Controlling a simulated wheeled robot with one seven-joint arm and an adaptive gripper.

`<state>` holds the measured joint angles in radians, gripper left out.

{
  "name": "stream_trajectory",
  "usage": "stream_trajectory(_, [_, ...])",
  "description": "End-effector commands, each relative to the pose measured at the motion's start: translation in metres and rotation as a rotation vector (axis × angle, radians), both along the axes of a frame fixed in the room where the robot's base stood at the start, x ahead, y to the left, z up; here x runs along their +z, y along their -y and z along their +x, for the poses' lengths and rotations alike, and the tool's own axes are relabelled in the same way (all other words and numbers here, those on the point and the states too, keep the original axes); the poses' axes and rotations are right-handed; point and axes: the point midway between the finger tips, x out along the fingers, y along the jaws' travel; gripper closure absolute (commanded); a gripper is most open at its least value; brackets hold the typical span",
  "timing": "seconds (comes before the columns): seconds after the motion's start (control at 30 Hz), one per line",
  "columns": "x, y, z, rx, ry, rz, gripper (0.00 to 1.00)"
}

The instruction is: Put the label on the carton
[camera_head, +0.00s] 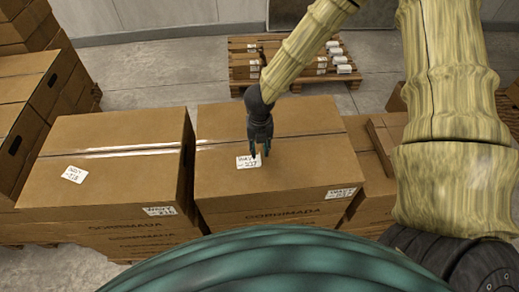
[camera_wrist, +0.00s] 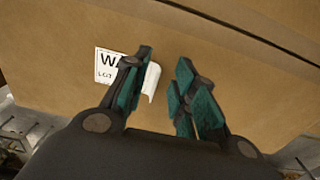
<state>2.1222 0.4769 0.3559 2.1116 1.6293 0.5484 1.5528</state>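A white label (camera_head: 243,163) with black print lies on the top face of the middle brown carton (camera_head: 300,178). In the wrist view the label (camera_wrist: 104,66) is partly hidden behind my left finger, and its right end looks curled up off the cardboard. My gripper (camera_head: 261,153) points down at the label's right end. In the wrist view my gripper (camera_wrist: 163,62) has its dark green fingers apart, with the label's curled end just inside the left finger. I cannot tell whether that finger touches the label. The carton top (camera_wrist: 245,60) fills most of that view.
Another large carton (camera_head: 110,165) with labels stands close on the left, with a narrow gap between. Stacked cartons (camera_head: 22,95) stand at the far left. A pallet (camera_head: 240,78) with small labelled boxes lies on the floor behind. Smaller cartons (camera_head: 370,165) stand at right.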

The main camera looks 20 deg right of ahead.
Motion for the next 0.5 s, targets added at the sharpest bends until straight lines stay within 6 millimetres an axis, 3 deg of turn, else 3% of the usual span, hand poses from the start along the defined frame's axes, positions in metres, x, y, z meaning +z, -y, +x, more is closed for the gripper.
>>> stream_trajectory(0.5, [0.070, 0.000, 0.000, -0.001, 0.003, 0.003, 0.73])
